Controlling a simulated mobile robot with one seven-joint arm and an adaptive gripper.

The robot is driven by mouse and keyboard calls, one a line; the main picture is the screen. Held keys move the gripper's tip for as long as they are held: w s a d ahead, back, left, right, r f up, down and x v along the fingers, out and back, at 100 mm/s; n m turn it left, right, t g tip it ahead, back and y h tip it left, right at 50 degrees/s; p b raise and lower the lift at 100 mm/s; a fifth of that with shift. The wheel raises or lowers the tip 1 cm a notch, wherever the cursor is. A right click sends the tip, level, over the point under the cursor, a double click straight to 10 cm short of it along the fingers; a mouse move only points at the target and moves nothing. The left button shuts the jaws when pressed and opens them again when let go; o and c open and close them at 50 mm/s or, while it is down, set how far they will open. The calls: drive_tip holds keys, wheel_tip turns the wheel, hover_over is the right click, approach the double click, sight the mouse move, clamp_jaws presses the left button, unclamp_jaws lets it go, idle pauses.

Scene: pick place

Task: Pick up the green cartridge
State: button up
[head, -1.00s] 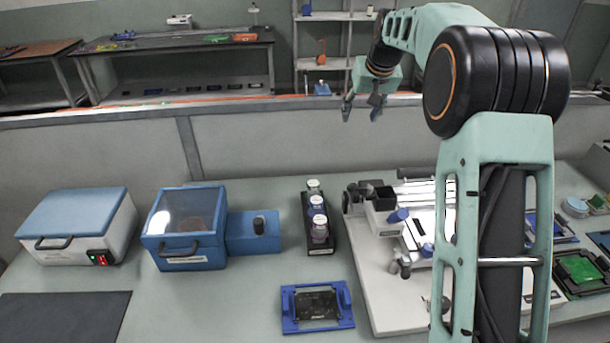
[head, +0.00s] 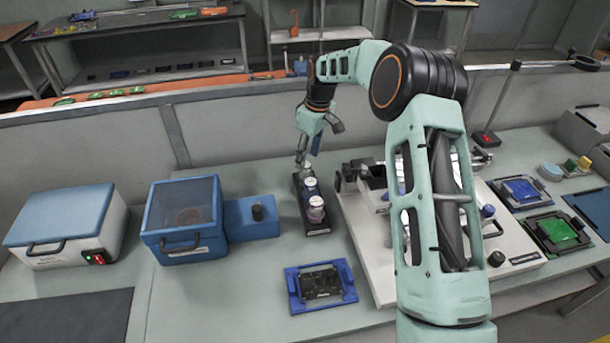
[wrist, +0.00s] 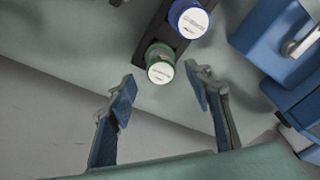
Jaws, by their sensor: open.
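The green cartridge (wrist: 160,64) is a short round container with a white label on top and a green band. It stands in the end slot of a black rack (wrist: 146,48), beside a blue cartridge (wrist: 189,18). In the head view the green cartridge (head: 307,168) is at the far end of the rack, partly hidden by my gripper. My gripper (head: 308,150) is open and empty, above and close to that end. In the wrist view its fingers (wrist: 160,82) are spread, with the green cartridge just beyond the gap between the tips.
A purple-banded cartridge (head: 316,209) stands at the rack's near end. A blue box with a clear lid (head: 183,215) is to the left. A white device (head: 360,240) is close on the right. A blue-framed black board (head: 320,284) lies in front. A low wall (head: 230,130) runs behind.

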sight(306, 165)
drive_tip(key=shift+w+a+f+p, duration=0.1)
drive_tip(key=shift+a+f+p, duration=0.1)
drive_tip(key=shift+f, duration=0.7)
drive_tip(key=shift+w+a+f+p, duration=0.1)
drive_tip(key=shift+f+p, duration=0.15)
drive_tip(key=shift+f, duration=0.6)
drive_tip(key=shift+w+a+f+p, duration=0.1)
drive_tip(key=shift+f+p, duration=0.1)
drive_tip(key=shift+f, duration=0.7)
clamp_jaws()
